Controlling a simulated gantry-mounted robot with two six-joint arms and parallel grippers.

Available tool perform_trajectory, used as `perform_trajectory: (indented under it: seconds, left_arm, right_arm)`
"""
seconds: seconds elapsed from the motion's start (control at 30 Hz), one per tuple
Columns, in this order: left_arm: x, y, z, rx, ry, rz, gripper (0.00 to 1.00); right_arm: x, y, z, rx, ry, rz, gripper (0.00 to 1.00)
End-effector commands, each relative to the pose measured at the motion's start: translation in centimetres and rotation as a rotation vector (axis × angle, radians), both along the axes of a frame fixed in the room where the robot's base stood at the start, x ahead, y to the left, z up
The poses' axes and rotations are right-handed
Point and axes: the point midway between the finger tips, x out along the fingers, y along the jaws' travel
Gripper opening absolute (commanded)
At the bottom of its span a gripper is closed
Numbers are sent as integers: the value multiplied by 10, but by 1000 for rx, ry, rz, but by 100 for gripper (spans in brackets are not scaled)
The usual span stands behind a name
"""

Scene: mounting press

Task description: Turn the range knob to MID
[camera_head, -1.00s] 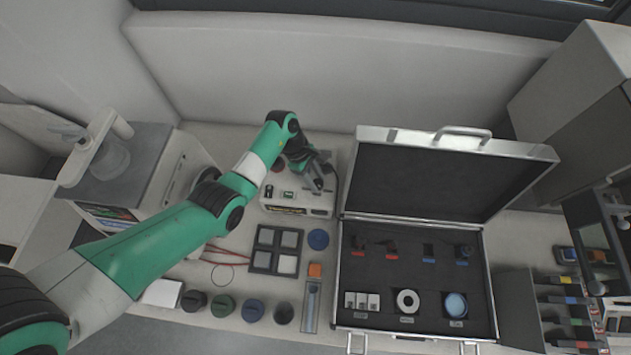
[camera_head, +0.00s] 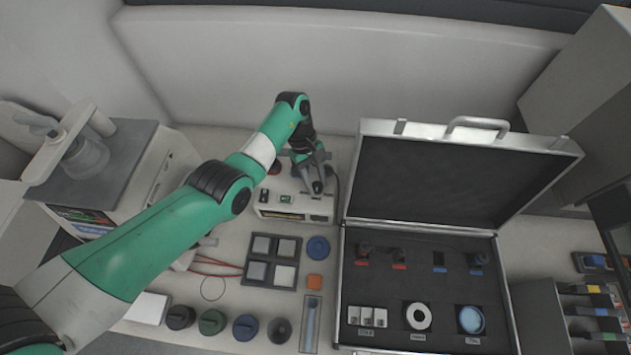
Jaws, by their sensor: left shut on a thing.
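A white instrument box (camera_head: 296,206) stands at the back of the bench, left of the open case. It has small switches and a display strip on its front. My left gripper (camera_head: 317,186) is over the right part of its top, pointing down, with its fingers shut on a small dark knob (camera_head: 317,188). The gripper hides most of the knob, and its pointer and any range marks cannot be read. My right gripper does not show.
An open silver case (camera_head: 348,290) with foam and parts lies to the right. A grey press machine (camera_head: 95,180) stands left.

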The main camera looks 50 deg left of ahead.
Motion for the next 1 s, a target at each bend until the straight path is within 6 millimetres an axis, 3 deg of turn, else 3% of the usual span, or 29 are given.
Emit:
perform_trajectory:
  seconds: [0.27, 0.3, 0.43, 0.77, 1.0]
  left_arm:
    - [0, 0, 0, 0, 0, 0, 0]
    - [0, 0, 0, 0, 0, 0, 49]
    - [0, 0, 0, 0, 0, 1, 72]
    - [0, 1, 3, 1, -1, 1, 72]
    - [3, 17, 43, 3, -4, 4, 72]
  right_arm:
    - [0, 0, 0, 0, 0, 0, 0]
    - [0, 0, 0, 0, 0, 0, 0]
    - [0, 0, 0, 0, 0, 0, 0]
    - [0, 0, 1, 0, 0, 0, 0]
    - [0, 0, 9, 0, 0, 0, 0]
